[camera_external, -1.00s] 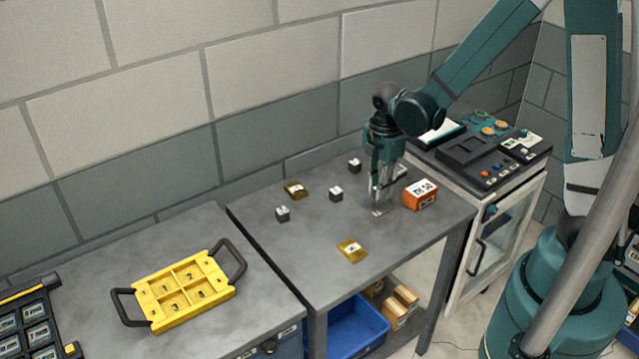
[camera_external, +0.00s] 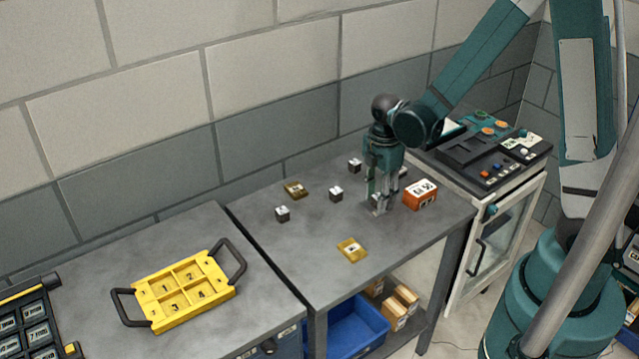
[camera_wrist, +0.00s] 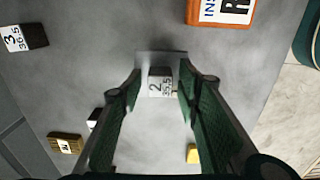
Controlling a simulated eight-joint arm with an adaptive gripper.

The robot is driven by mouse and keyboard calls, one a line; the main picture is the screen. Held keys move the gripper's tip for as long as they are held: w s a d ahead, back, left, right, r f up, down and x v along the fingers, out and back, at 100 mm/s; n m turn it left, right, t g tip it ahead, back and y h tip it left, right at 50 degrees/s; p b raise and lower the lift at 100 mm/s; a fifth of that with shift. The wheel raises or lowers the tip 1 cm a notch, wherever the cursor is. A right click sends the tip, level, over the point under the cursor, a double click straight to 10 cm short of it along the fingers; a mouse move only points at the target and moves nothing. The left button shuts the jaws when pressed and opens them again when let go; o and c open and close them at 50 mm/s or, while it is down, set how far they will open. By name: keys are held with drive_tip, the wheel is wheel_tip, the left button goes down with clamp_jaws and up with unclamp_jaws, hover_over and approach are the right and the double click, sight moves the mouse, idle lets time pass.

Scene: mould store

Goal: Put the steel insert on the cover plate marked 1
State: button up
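My gripper (camera_external: 379,207) points down, low over the right-hand table. In the wrist view my gripper (camera_wrist: 160,75) has its fingers on either side of a small dark block (camera_wrist: 160,83) labelled "2 35.5", with gaps on both sides. A second block (camera_wrist: 27,38) reads "3 36.5". Similar dark blocks (camera_external: 336,194), (camera_external: 282,213) and (camera_external: 354,165) stand to the left. A brass-coloured plate (camera_external: 296,189) lies near the back and another (camera_external: 352,250) near the front. I cannot read their marks surely, nor tell which is marked 1.
An orange labelled box (camera_external: 420,194) stands just right of my gripper. A yellow handled tray (camera_external: 185,289) with numbered compartments sits on the left table. A black rack (camera_external: 35,325) is at far left, a control panel (camera_external: 485,150) at right. The table's front middle is mostly clear.

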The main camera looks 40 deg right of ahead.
drive_tip(key=shift+r, duration=0.15)
idle(0.3)
wheel_tip(320, 180, up, 12)
drive_tip(key=p, duration=0.1)
drive_tip(key=shift+p, duration=0.35)
idle(0.5)
idle(0.6)
drive_tip(key=s+d+r+m+t, duration=0.3)
drive_tip(key=s+d+r+m, duration=0.2)
drive_tip(key=s+r+m, duration=0.2)
drive_tip(key=s+d+r+m+t, duration=0.4)
drive_tip(key=s+r+m, duration=0.3)
drive_tip(key=r+m, duration=0.3)
drive_tip(key=shift+d+r+m, duration=0.3)
drive_tip(key=shift+d+m, duration=0.2)
